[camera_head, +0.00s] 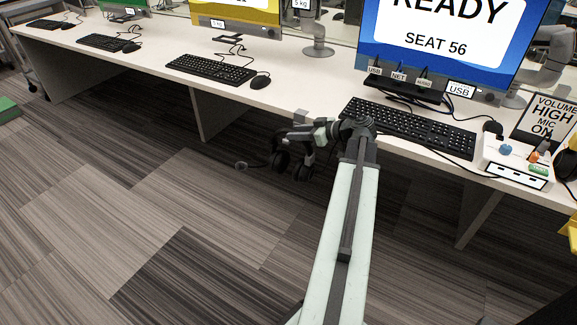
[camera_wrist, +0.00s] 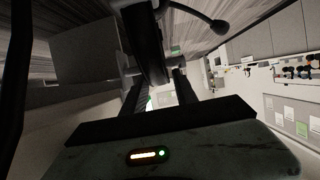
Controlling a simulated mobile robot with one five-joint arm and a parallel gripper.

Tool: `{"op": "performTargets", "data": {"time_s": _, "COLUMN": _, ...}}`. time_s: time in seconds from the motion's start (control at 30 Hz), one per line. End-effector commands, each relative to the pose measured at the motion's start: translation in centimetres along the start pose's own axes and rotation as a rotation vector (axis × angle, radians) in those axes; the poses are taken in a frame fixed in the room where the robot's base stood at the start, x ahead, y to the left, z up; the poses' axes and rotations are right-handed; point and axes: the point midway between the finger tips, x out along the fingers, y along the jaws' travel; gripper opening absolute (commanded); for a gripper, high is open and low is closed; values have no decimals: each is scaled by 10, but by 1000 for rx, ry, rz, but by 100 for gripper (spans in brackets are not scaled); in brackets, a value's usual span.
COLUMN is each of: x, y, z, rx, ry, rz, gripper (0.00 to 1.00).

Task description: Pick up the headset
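The dark headset (camera_head: 281,160) is at my gripper (camera_head: 300,135) in the head view, in front of the desk edge and above the carpet. Its ear cups hang below the gripper, and its microphone boom reaches left to a small tip. In the wrist view, a dark part of the headset (camera_wrist: 150,45) lies at the ends of the two fingers of my gripper (camera_wrist: 160,88), and the boom with its round tip is at the upper right. The exact contact is partly hidden.
The long white desk (camera_head: 140,62) holds keyboards, mice and monitors. A black keyboard (camera_head: 410,127) lies just beyond my gripper. At the right are a white box (camera_head: 515,160) with knobs and a "VOLUME HIGH MIC ON" sign (camera_head: 546,118).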

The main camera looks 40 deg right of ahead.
Motion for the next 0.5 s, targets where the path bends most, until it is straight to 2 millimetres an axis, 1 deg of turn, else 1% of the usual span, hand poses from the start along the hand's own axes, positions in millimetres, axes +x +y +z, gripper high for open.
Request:
{"op": "performTargets", "data": {"time_s": 0.07, "x": -1, "y": 0, "z": -1, "rx": 0, "ry": 0, "rz": 0, "gripper": 35}}
{"op": "performTargets", "data": {"time_s": 0.1, "x": -1, "y": 0, "z": -1, "rx": 0, "ry": 0, "rz": 0, "gripper": 32}}
{"op": "performTargets", "data": {"time_s": 0.17, "x": -1, "y": 0, "z": -1, "rx": 0, "ry": 0, "rz": 0, "gripper": 15}}
{"op": "performTargets", "data": {"time_s": 0.2, "x": -1, "y": 0, "z": -1, "rx": 0, "ry": 0, "rz": 0, "gripper": 4}}
{"op": "performTargets", "data": {"time_s": 0.23, "x": -1, "y": 0, "z": -1, "rx": 0, "ry": 0, "rz": 0, "gripper": 0}}
{"op": "performTargets", "data": {"time_s": 0.5, "x": -2, "y": 0, "z": 0, "rx": 0, "ry": 0, "rz": 0, "gripper": 0}}
